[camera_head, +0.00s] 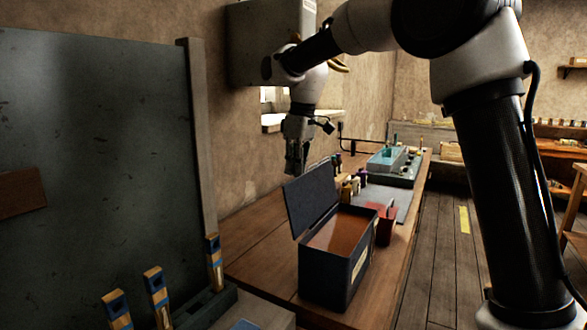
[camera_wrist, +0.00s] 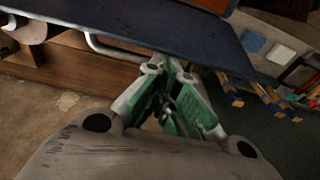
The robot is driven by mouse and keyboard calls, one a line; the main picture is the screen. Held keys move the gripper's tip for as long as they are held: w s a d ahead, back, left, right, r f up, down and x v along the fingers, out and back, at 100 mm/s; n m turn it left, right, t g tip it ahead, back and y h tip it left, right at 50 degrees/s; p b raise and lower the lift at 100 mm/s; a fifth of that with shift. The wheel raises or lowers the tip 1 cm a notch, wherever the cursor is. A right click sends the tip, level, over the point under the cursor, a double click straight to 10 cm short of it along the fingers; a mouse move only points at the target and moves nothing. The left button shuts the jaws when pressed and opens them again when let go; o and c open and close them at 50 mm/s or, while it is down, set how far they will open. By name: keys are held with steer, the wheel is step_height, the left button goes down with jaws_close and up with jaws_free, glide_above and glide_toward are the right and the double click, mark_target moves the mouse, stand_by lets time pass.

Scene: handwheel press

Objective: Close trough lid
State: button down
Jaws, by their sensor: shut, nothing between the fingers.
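The trough (camera_head: 335,262) is a dark blue-grey box with a reddish-brown inside, standing on the wooden bench. Its lid (camera_head: 311,198) is open and stands tilted back at the left edge of the trough. The lid also spans the upper part of the wrist view (camera_wrist: 190,28), with an orange-brown strip of the trough's inside (camera_wrist: 208,4) beyond it. My gripper (camera_head: 296,168) is just above and behind the lid's top edge, pointing down. In the wrist view its green-padded fingers (camera_wrist: 172,100) are together and empty, close to the lid; whether they touch it I cannot tell.
A red container (camera_head: 385,227) stands right beside the trough, with small bottles (camera_head: 350,187) behind it. A blue tray (camera_head: 387,158) is farther back on the bench (camera_head: 262,240). A large dark panel (camera_head: 95,150) stands at left. The air above the trough is free.

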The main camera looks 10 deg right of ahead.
steer(key=s+d+t+y, duration=0.4)
steer(key=s+d+y, duration=0.2)
steer(key=d, duration=0.3)
steer(key=s+d+f+t+y, duration=0.1)
steer(key=s+d+f, duration=0.2)
steer(key=f, duration=0.3)
steer(key=s+d+f+t+y, duration=0.1)
steer(key=s+d+f, duration=0.3)
steer(key=d+f, duration=0.1)
steer(key=shift+d+f, duration=0.2)
steer(key=shift+f, duration=0.7)
